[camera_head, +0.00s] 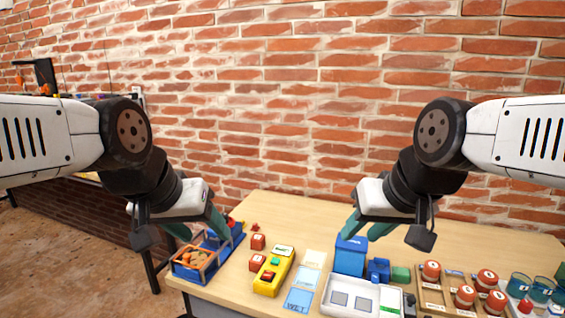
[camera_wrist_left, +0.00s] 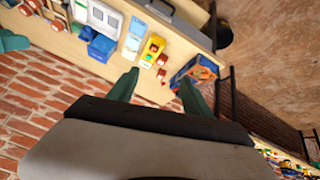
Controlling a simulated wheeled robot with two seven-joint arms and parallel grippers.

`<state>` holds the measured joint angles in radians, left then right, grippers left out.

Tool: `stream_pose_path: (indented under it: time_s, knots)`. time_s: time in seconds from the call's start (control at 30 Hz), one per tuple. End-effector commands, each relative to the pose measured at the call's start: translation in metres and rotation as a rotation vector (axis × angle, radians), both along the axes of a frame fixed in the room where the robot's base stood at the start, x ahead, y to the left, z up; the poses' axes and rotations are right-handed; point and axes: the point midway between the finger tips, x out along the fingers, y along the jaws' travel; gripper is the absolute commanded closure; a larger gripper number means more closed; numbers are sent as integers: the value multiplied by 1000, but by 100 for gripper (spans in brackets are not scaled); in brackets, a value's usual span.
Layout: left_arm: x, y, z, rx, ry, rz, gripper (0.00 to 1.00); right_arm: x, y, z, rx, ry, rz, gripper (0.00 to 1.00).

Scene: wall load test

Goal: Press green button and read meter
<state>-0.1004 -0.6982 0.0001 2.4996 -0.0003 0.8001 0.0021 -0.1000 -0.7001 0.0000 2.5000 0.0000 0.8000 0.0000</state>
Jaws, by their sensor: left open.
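A yellow meter box (camera_head: 273,272) lies on the table. It has a green button (camera_head: 275,262), a red button (camera_head: 267,275) and a pale display (camera_head: 284,250) at its far end; the reading is too small to make out. The yellow box also shows in the left wrist view (camera_wrist_left: 152,51). My left gripper (camera_head: 199,231) is open and empty, above the table's left part near the blue tray, left of the yellow box and apart from it. Its fingers also show in the left wrist view (camera_wrist_left: 158,90). My right gripper (camera_head: 364,229) appears open and empty near the blue box.
A blue tray (camera_head: 240,233) with a wooden-edged basket is at the left, beside small red blocks (camera_head: 257,242). A brick wall (camera_head: 290,110) rises behind.

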Motion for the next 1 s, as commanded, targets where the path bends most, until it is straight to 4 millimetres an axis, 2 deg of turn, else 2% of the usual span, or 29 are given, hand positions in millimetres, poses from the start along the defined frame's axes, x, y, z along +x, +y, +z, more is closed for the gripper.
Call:
stream_pose_path:
  time_s: [0.2, 0.27, 0.5, 1.0]
  knots:
    - [-1, 0, 0, 2, -2, -3, 42, 0, 0, 0, 0, 0, 0, 64]
    - [-1, 0, 0, 2, -2, -3, 52, 0, 0, 0, 0, 0, 0, 64]
    - [0, 0, 0, 1, -1, -2, 99, 0, 0, 0, 0, 0, 0, 64]
    - [0, 0, 0, 1, -1, -2, 100, 0, 0, 0, 0, 0, 0, 64]
